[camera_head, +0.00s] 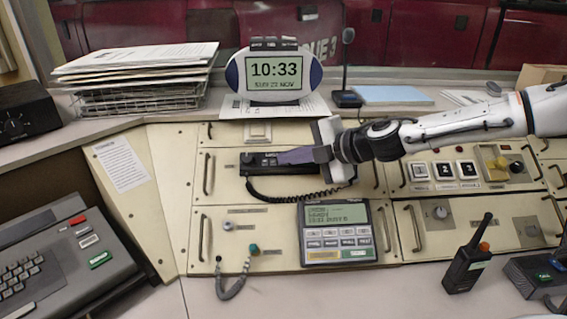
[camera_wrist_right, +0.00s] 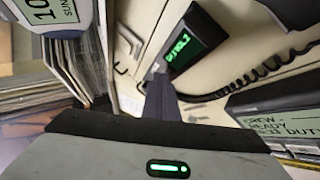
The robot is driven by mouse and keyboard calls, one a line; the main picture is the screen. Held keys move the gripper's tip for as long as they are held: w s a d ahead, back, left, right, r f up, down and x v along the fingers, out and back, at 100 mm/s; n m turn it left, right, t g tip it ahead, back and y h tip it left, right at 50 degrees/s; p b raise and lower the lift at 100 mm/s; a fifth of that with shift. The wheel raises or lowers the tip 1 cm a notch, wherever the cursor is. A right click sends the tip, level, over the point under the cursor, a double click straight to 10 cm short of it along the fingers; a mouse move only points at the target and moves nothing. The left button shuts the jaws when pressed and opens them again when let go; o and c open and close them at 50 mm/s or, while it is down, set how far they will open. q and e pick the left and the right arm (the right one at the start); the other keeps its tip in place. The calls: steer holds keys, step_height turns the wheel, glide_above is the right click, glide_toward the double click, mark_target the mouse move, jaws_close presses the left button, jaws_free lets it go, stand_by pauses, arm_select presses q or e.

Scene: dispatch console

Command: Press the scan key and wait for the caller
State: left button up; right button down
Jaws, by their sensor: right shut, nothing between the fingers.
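A black radio unit (camera_head: 259,167) is set in the middle of the cream console, with a coiled cord running from it. Its lit green display shows in the right wrist view (camera_wrist_right: 181,49). My right gripper (camera_head: 282,158) reaches in from the right, shut and empty, its purple-grey fingers over or at the unit's right part. Contact cannot be told. The fingers also show in the wrist view (camera_wrist_right: 160,98), pointing at the unit's near end. A grey call panel (camera_head: 354,255) with a green screen and rows of keys sits below. The scan key's label is not readable. My left gripper is not in view.
A clock (camera_head: 274,76) and a wire tray of papers (camera_head: 140,100) stand behind on the ledge. A microphone (camera_head: 346,97) stands beside the clock. A handheld radio (camera_head: 466,262) stands front right. A keyboard terminal (camera_head: 55,265) is at left.

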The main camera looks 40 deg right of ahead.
steer(key=shift+f, duration=0.1)
stand_by(0.5)
steer(key=shift+s+a+r+p, duration=0.2)
steer(key=shift+s+r+p, duration=0.15)
steer(key=shift+r+p, duration=0.3)
steer(key=shift+r, duration=0.1)
steer(key=s+r+p, duration=0.1)
steer(key=r+p, duration=0.1)
steer(key=s+a+r+p, duration=0.1)
steer(key=r+p, duration=0.1)
steer(key=p, duration=0.1)
steer(key=shift+s+a, duration=0.15)
steer(key=shift+a, duration=0.05)
stand_by(0.5)
